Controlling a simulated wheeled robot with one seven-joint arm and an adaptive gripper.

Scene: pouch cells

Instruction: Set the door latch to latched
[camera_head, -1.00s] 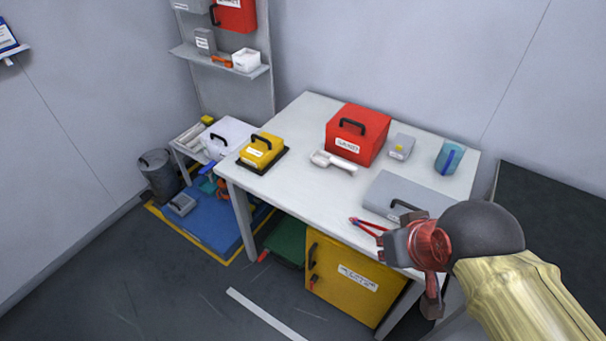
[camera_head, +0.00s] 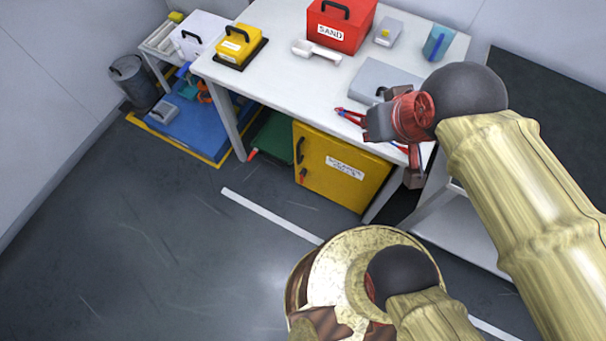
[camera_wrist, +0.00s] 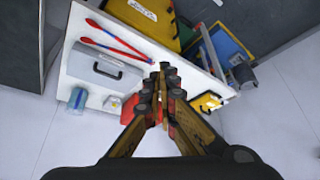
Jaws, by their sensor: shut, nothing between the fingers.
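The yellow cabinet (camera_head: 343,189) stands under the white table, its labelled door facing outward. A black handle (camera_head: 300,149) is at the upper left of the door. A small red latch (camera_head: 303,175) sits below the handle; its exact setting is too small to tell. My gripper (camera_wrist: 163,70) is shut and empty in the wrist view, above the table and apart from the cabinet. Part of the yellow cabinet (camera_wrist: 138,12) shows at the top of that view, with the latch not discernible. In the head view my wrist hangs over the table's front right edge.
On the table (camera_head: 275,75) are a red SAND box (camera_head: 338,38), a yellow case (camera_head: 238,45), a grey case (camera_head: 375,75) and red-blue pliers (camera_head: 348,114). A green box (camera_head: 272,138) stands left of the cabinet. Floor before the door is clear.

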